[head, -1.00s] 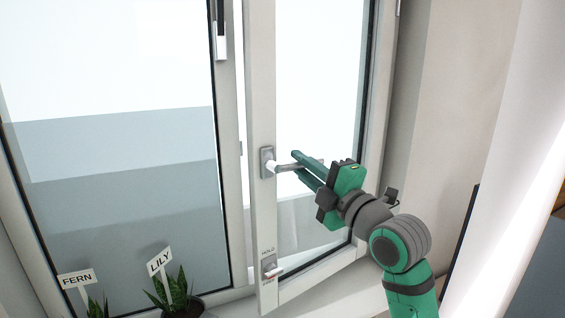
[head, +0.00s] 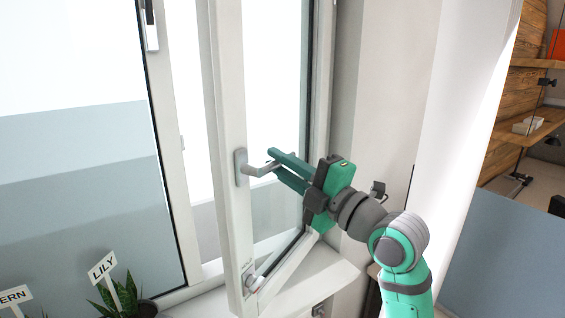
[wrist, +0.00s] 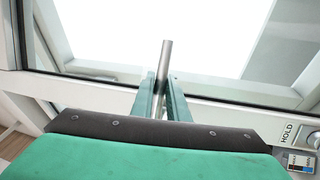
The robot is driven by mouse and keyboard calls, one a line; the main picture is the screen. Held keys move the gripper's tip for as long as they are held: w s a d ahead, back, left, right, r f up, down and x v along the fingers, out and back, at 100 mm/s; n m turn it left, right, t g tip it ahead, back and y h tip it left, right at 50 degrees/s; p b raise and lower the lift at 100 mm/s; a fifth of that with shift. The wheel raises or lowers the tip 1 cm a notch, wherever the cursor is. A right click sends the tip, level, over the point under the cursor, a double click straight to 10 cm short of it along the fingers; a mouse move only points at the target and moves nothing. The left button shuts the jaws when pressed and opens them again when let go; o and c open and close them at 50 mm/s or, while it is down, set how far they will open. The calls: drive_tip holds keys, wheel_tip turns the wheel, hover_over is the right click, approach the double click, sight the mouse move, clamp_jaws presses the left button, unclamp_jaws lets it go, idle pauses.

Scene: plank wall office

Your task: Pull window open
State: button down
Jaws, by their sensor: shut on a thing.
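The white window sash (head: 228,130) stands ajar, swung inward and hinged on its right side. Its grey lever handle (head: 258,169) is turned to point right from its plate on the sash's left stile. My gripper (head: 273,164) is shut on the handle. In the wrist view the handle (wrist: 166,58) shows as a grey rod standing up between my two green fingers (wrist: 160,98). A lower latch (head: 252,282) sits near the sash's bottom corner; in the wrist view it is at the lower right, beside a HOLD label (wrist: 287,133).
Potted plants with name signs, LILY (head: 102,267) and FERN (head: 14,297), stand on the sill at lower left, left of the sash. A pale curtain (head: 470,110) hangs to the right of my arm. Wooden shelves (head: 525,120) are farther right.

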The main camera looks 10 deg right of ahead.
drive_tip(key=shift+d, duration=0.1)
drive_tip(key=c, duration=1.8)
unclamp_jaws()
drive_tip(key=shift+o, duration=0.3)
drive_tip(key=v, duration=1)
drive_tip(key=shift+s, duration=0.3)
drive_tip(key=shift+d+f, duration=0.1)
drive_tip(key=shift+d, duration=0.05)
